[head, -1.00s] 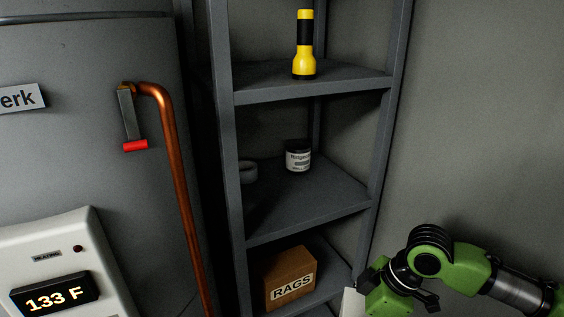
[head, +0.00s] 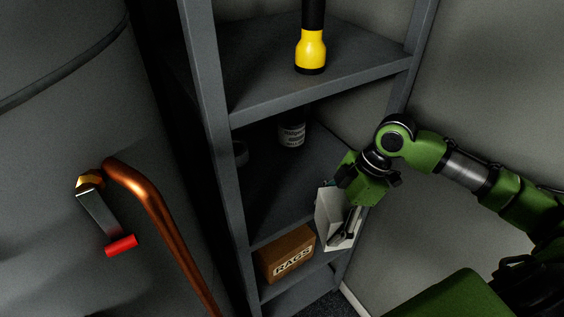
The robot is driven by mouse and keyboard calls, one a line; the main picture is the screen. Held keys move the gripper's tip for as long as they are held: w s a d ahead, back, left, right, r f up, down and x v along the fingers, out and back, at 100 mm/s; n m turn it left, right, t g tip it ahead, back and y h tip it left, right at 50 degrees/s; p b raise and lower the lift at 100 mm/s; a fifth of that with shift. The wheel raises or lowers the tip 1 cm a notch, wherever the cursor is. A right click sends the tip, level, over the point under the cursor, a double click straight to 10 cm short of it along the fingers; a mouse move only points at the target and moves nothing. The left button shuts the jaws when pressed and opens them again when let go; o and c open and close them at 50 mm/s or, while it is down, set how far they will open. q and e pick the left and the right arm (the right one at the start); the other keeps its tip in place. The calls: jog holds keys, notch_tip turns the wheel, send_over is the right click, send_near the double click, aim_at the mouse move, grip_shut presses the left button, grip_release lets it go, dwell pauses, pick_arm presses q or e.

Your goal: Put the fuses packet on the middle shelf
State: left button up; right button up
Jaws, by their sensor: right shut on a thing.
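My right gripper (head: 350,212) is shut on a white packet (head: 328,208), which hangs just below my wrist; its print cannot be read. The grey shelf unit stands in the middle of the head view. Its middle shelf (head: 272,192) holds a small labelled jar (head: 291,134) and a dim grey roll (head: 240,152) at the left. The packet is at the front right of the middle shelf's edge and overlaps it in the picture; I cannot tell whether they touch. My left gripper is not in view.
A yellow and black flashlight (head: 311,50) stands on the shelf above. A brown box marked RAGS (head: 287,254) sits on the shelf below. The front part of the middle shelf is bare. A copper pipe (head: 158,213) and a tank are at the left.

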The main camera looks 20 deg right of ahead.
jog(key=w+p, duration=0.1)
jog(key=w, duration=0.3)
jog(key=w+a+p, duration=0.1)
jog(key=w, duration=0.3)
jog(key=w+a+p, duration=0.1)
jog(key=w, duration=0.5)
jog(key=w+p, duration=0.1)
jog(key=w, duration=0.1)
jog(key=shift+a+r, duration=0.15)
jog(key=shift+a, duration=0.1)
jog(key=shift+w+p, duration=0.3)
jog(key=shift+p, duration=0.2)
jog(key=shift+f, duration=0.35)
jog(key=shift+s+f, duration=0.1)
jog(key=o, duration=1.4)
jog(key=shift+f, duration=0.1)
jog(key=shift+c, duration=0.2)
